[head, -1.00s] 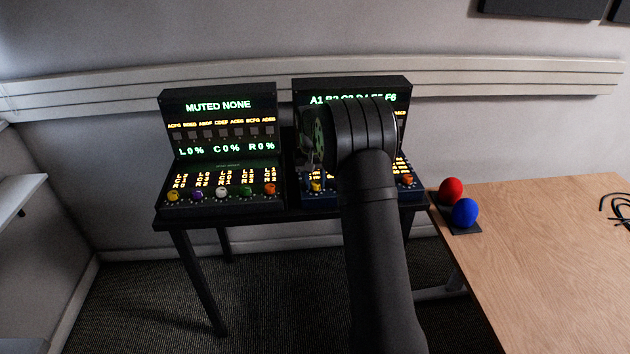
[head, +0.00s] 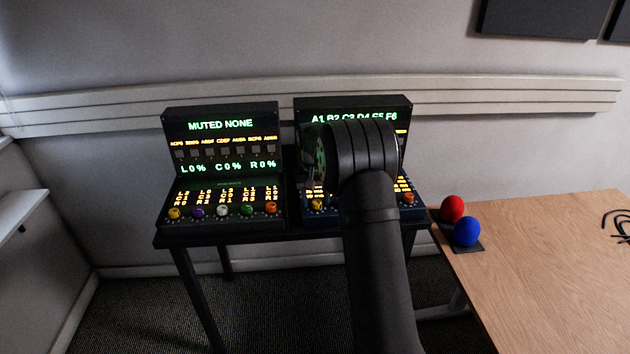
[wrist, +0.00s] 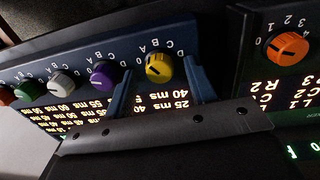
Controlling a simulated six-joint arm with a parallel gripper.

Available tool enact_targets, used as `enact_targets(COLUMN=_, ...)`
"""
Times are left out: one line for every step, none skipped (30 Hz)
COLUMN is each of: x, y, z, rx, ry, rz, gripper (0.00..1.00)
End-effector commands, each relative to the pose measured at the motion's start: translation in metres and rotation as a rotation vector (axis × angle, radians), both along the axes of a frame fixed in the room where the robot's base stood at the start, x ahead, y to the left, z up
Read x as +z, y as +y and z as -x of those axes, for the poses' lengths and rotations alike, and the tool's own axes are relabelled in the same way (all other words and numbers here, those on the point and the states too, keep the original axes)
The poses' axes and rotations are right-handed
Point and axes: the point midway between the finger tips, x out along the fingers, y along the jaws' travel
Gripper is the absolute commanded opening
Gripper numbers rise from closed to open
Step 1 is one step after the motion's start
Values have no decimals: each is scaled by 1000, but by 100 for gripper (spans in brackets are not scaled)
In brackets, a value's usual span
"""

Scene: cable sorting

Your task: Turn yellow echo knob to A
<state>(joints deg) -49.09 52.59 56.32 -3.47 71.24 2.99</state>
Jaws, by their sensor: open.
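The yellow knob (wrist: 158,68) is on the blue-faced right console, at the end of its knob row, in the wrist view. Its dark pointer mark shows, with letters around it upside down; I cannot tell for sure which letter it points to. My gripper (wrist: 159,66) is open, with one blue finger on each side of the yellow knob. I cannot tell whether either finger touches it. In the head view the yellow knob (head: 316,204) shows at the left of the right console (head: 352,103), and my arm hides most of that console and the fingers.
Beside the yellow knob are a purple knob (wrist: 103,75) and a white knob (wrist: 61,82). The left console's orange knob (wrist: 288,46) is close on the other side. A red ball (head: 452,208) and a blue ball (head: 467,232) stand on the wooden table (head: 550,270).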

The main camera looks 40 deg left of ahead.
Motion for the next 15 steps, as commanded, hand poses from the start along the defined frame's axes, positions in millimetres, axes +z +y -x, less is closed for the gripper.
enact_targets(x=7, y=1, z=0, rx=0, ry=-3, rz=-3, gripper=51)
enact_targets(x=11, y=1, z=0, rx=0, ry=-3, rz=-3, gripper=51)
enact_targets(x=19, y=1, z=1, rx=0, ry=-3, rz=-3, gripper=51)
enact_targets(x=25, y=2, z=1, rx=0, ry=-3, rz=-4, gripper=51)
enact_targets(x=32, y=2, z=1, rx=0, ry=-3, rz=-4, gripper=51)
enact_targets(x=41, y=3, z=1, rx=0, ry=-4, rz=-4, gripper=51)
enact_targets(x=49, y=3, z=2, rx=0, ry=-4, rz=-4, gripper=51)
enact_targets(x=56, y=3, z=2, rx=0, ry=-3, rz=-4, gripper=51)
enact_targets(x=67, y=3, z=2, rx=0, ry=-4, rz=-4, gripper=51)
enact_targets(x=74, y=4, z=3, rx=0, ry=-4, rz=-4, gripper=51)
enact_targets(x=81, y=4, z=3, rx=0, ry=-3, rz=-4, gripper=51)
enact_targets(x=91, y=4, z=3, rx=0, ry=-4, rz=-4, gripper=51)
enact_targets(x=99, y=5, z=4, rx=0, ry=-3, rz=-4, gripper=51)
enact_targets(x=106, y=5, z=4, rx=0, ry=-4, rz=-4, gripper=51)
enact_targets(x=116, y=5, z=5, rx=0, ry=-4, rz=-4, gripper=51)
